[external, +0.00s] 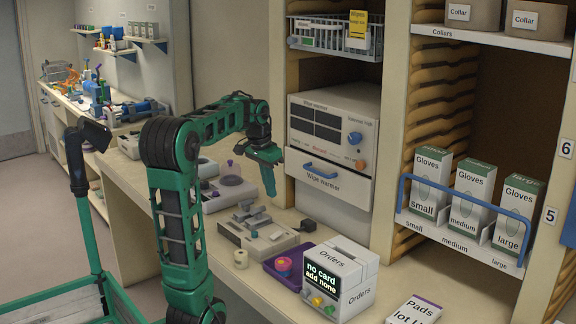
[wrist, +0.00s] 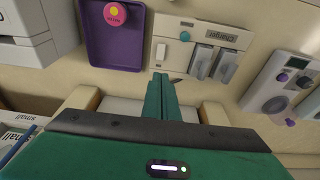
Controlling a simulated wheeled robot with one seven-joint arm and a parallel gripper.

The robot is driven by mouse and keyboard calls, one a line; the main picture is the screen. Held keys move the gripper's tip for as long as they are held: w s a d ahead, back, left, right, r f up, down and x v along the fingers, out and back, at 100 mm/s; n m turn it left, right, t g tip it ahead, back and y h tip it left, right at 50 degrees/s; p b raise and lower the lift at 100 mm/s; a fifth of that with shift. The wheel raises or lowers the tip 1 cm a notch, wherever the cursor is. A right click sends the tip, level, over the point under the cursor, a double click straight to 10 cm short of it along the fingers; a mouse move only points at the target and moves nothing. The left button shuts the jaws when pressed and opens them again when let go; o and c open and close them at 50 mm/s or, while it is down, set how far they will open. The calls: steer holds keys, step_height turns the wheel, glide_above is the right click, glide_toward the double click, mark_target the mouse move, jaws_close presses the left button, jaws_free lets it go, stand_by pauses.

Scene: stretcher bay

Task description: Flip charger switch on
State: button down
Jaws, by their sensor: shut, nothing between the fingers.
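The charger (external: 285,243) is a beige-grey box on the counter in the external view. I cannot tell which way either is set. My gripper (external: 271,193) points down above the counter, behind and above the charger in the external view.
The wipe warmer (external: 331,150) and glove shelf (external: 465,245) rise along the back.

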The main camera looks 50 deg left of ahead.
mark_target(279, 232)
steer(key=shift+f, duration=0.1)
steer(key=x, duration=1.4)
steer(key=shift+w+f+g, duration=0.2)
steer(key=shift+g, duration=0.2)
steer(key=shift+s, duration=0.1)
steer(key=shift+s+f, duration=0.1)
steer(key=shift+f, duration=0.05)
steer(key=shift+s, duration=0.8)
